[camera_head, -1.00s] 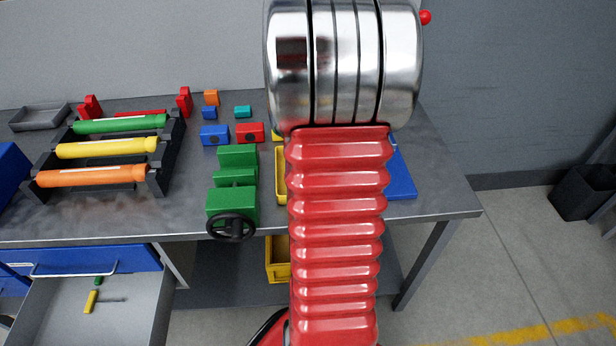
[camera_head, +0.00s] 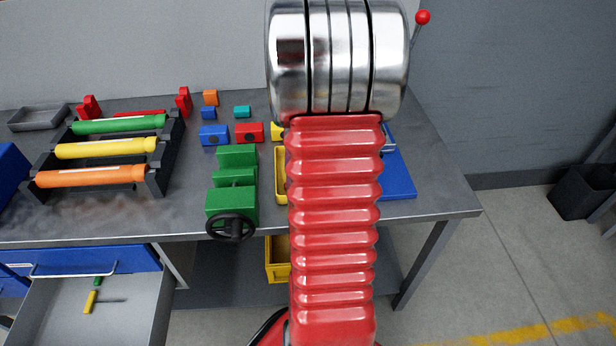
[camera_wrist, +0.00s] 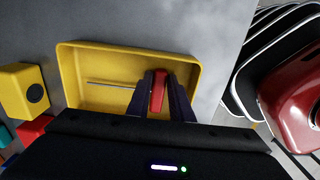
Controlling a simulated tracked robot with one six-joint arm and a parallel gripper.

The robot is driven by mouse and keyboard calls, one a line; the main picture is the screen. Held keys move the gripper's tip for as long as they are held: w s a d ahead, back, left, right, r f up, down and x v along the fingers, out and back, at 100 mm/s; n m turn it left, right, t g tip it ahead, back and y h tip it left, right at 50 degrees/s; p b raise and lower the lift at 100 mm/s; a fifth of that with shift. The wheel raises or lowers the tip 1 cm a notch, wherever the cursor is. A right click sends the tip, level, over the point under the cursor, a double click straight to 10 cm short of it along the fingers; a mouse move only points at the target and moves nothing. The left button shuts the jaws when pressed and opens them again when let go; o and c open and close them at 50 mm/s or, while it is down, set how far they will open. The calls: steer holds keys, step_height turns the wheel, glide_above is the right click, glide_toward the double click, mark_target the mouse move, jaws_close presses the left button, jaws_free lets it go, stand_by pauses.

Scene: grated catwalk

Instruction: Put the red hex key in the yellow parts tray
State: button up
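The yellow parts tray (camera_wrist: 84,103) fills the middle of the wrist view. In the head view only its left edge (camera_head: 281,178) shows beside my arm. The red hex key (camera_wrist: 158,92) has its red part between the two fingers of my gripper (camera_wrist: 161,88), which look closed on its sides. A thin grey shaft reaches left from the fingers, across the tray's inside. The key is over or within the tray; its height above the floor of the tray is hard to tell. My gripper is hidden behind my arm in the head view.
A green vise (camera_head: 232,200) and several coloured blocks (camera_head: 249,132) stand left of the tray. A rack of coloured rollers (camera_head: 107,148) is farther left. A blue board (camera_head: 397,180) lies to the right. An open drawer (camera_head: 120,310) is at lower left.

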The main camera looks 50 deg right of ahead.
steer(key=o, duration=0.4)
steer(key=shift+c, duration=0.2)
steer(key=shift+r, duration=0.1)
step_height(320, 180, up, 12)
stand_by(0.4)
stand_by(0.6)
